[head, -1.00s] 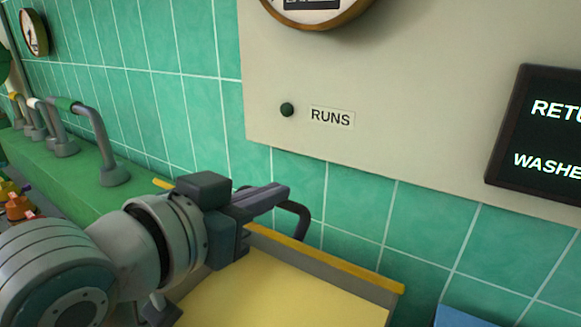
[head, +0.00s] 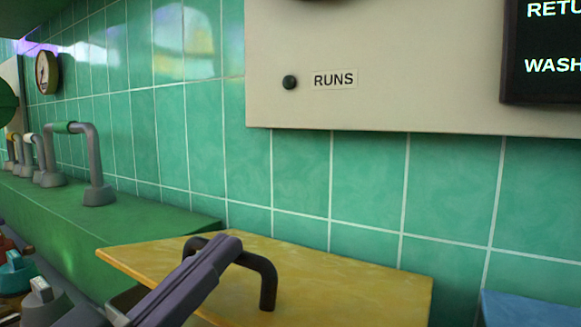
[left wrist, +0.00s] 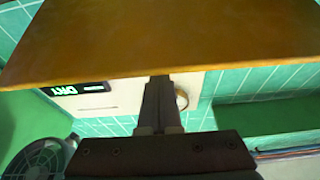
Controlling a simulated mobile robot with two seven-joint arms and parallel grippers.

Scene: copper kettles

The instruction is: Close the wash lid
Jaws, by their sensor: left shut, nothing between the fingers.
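The wash lid is a yellow panel (head: 350,285) low in the head view, with a dark arched handle (head: 268,285) on its upper face. I cannot tell whether it lies fully flat. In the left wrist view the lid (left wrist: 180,35) fills the top as a brownish-yellow sheet. My left gripper (head: 228,245) is shut and empty, reaching in from below. Its fingers cross in front of the handle's left part and hide some of it; contact is unclear. In the left wrist view its fingertips (left wrist: 160,80) come up to the lid's edge. My right gripper is out of view.
A green counter (head: 130,230) with several grey bent pipes (head: 95,165) runs along the left. A cream panel (head: 400,100) with a RUNS label (head: 335,79) and a dark display (head: 545,55) hangs above. A blue surface (head: 530,308) is at lower right.

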